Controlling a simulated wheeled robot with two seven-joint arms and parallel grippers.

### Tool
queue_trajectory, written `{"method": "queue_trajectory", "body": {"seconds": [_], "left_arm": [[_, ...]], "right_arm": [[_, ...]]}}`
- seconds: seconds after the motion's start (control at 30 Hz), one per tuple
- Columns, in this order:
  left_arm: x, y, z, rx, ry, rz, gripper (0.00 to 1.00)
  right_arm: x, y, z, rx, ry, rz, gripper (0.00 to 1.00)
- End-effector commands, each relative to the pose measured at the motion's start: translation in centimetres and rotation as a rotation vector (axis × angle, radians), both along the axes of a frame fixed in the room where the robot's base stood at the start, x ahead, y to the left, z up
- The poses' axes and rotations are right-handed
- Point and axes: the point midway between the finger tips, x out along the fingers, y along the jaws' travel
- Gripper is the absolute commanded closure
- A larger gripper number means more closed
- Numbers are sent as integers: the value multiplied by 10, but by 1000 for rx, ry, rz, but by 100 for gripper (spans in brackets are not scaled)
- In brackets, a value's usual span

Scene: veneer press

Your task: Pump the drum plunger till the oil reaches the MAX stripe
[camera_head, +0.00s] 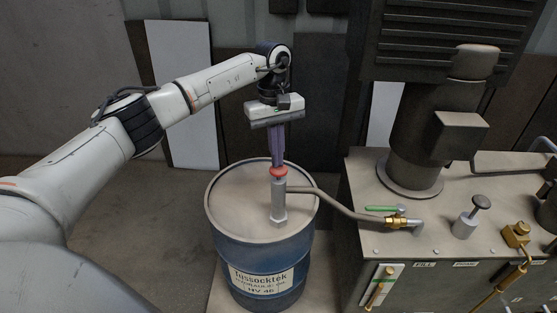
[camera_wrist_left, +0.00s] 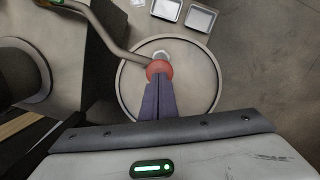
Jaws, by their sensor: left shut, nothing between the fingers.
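The blue drum (camera_head: 262,262) with a tan lid stands below my left arm. A grey pump (camera_head: 279,204) rises from its lid, topped by a red plunger knob (camera_head: 279,171). My left gripper (camera_head: 278,163) points straight down with its purple fingers shut together, and their tips are at the top of the knob. The left wrist view shows the closed fingers (camera_wrist_left: 159,100) over the red knob (camera_wrist_left: 159,69); I cannot tell whether they touch. A sight gauge (camera_head: 382,286) is on the tank's front, but its oil level and stripe are too small to read. My right gripper is out of view.
The left wrist view shows two trays (camera_wrist_left: 201,17) on the floor.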

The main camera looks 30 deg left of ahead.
Motion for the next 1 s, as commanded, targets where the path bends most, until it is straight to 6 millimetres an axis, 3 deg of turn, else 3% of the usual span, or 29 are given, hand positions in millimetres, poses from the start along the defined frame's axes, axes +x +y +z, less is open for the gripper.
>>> {"method": "queue_trajectory", "body": {"seconds": [0.17,0.4,0.77,1.0], "left_arm": [[1,3,0,2,5,0,100],[15,25,9,3,3,3,100],[16,25,13,2,1,0,100],[19,28,50,2,-2,0,100]], "right_arm": [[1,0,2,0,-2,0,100],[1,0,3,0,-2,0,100],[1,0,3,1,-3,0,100],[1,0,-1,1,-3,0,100]]}}
